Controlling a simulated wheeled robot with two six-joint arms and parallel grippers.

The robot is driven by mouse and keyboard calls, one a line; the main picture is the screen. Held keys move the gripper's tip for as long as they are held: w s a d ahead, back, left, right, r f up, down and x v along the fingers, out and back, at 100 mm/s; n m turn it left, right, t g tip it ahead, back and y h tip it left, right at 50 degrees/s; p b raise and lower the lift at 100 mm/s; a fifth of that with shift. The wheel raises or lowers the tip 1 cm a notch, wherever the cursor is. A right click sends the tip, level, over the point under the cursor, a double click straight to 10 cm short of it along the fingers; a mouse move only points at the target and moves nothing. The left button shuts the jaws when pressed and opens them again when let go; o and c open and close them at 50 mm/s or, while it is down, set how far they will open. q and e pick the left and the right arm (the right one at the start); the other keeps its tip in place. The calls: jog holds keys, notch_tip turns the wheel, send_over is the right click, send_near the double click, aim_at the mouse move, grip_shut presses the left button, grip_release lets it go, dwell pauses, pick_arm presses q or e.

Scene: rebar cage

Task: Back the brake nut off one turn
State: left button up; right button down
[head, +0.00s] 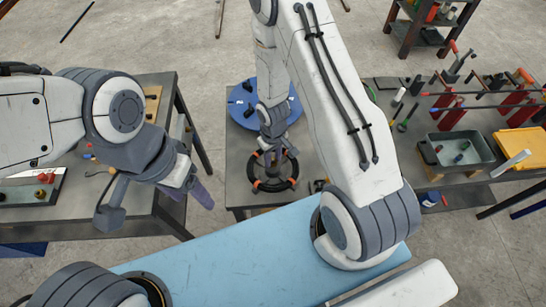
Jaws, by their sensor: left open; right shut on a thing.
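A black ring with orange marks (258,184) lies on the grey table in the middle, in front of a blue disc (240,105). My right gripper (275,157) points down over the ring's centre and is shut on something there. The gripper covers what it holds, so I cannot make out the brake nut or tell whether it is in the jaws. My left gripper (202,196) is open and hangs at the right edge of the left table, apart from the ring.
The right table holds a grey tray (428,152) with small parts, a yellow bin (520,146), red stands (452,116) and loose tools. A light blue surface (220,250) spans the front. Bare floor shows between the left and middle tables.

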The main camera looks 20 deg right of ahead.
jog(key=n, duration=0.6)
jog(key=shift+n, duration=0.3)
jog(key=n, duration=1.2)
jog(key=shift+n, duration=0.3)
jog(key=n, duration=0.5)
jog(key=shift+n, duration=0.3)
jog(key=n, duration=1.1)
jog(key=shift+n, duration=0.3)
jog(key=n, duration=1.1)
jog(key=shift+n, duration=0.3)
